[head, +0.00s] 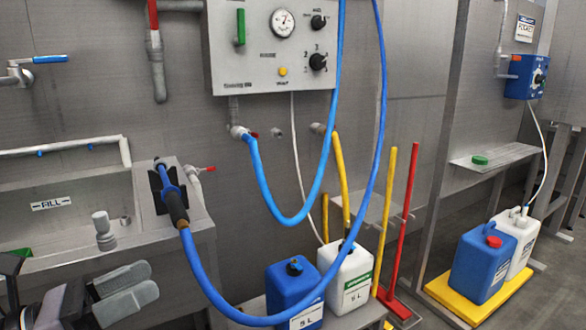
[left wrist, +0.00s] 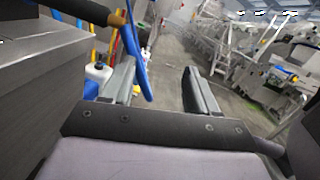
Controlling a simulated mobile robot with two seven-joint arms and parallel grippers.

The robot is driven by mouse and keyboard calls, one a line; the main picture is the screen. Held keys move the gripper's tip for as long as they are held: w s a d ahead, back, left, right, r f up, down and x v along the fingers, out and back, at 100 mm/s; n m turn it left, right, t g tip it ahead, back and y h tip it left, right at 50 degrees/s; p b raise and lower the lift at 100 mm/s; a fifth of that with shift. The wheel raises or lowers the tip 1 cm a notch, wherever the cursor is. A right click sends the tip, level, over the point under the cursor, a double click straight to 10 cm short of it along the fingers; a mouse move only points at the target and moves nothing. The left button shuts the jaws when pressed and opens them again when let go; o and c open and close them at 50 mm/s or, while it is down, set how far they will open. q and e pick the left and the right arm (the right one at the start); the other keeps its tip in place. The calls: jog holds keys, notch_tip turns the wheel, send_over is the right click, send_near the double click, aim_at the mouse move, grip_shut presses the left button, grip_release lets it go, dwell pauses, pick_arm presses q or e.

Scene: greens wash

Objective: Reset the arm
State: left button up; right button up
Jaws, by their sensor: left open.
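My left gripper (head: 140,292) is at the lower left of the head view, in front of the sink. In the left wrist view its two fingers (left wrist: 158,90) stand apart with nothing gripped between them. A spray lance (head: 176,207) with a dark grip on a blue hose (head: 205,285) rests at a black holder (head: 157,185) on the sink's right edge, above and to the right of the gripper. In the left wrist view the blue hose (left wrist: 133,50) passes near the left finger; whether they touch I cannot tell. My right gripper is not in view.
A steel sink (head: 75,200) stands behind the gripper. A blue canister (head: 293,288) and a white canister (head: 347,275) stand right of it under a control panel (head: 270,48). More canisters stand on a yellow base (head: 440,291). Open floor (left wrist: 165,65) shows beyond the fingers.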

pick_arm(q)
notch_tip(320, 180, down, 18)
jog(key=a+n+t+y, duration=0.1)
jog(key=n+t+y, duration=0.3)
jog(key=n, duration=1)
jog(key=a+n+t+y, duration=0.15)
jog(key=n+y, duration=0.55)
jog(key=n, duration=0.8)
jog(key=s+d+f+n+g+y, duration=0.1)
jog(key=s+d+f+n+g, duration=0.25)
jog(key=s+f+n, duration=0.45)
jog(key=s+d+f+n+g+y, duration=0.1)
jog(key=s+d+f+n+g, duration=0.3)
jog(key=f, duration=0.5)
jog(key=a+r+p, duration=0.3)
jog(key=r+p, duration=1)
jog(key=p, duration=0.3)
jog(key=shift+s+r+n, duration=0.35)
jog(key=shift+n, duration=0.05)
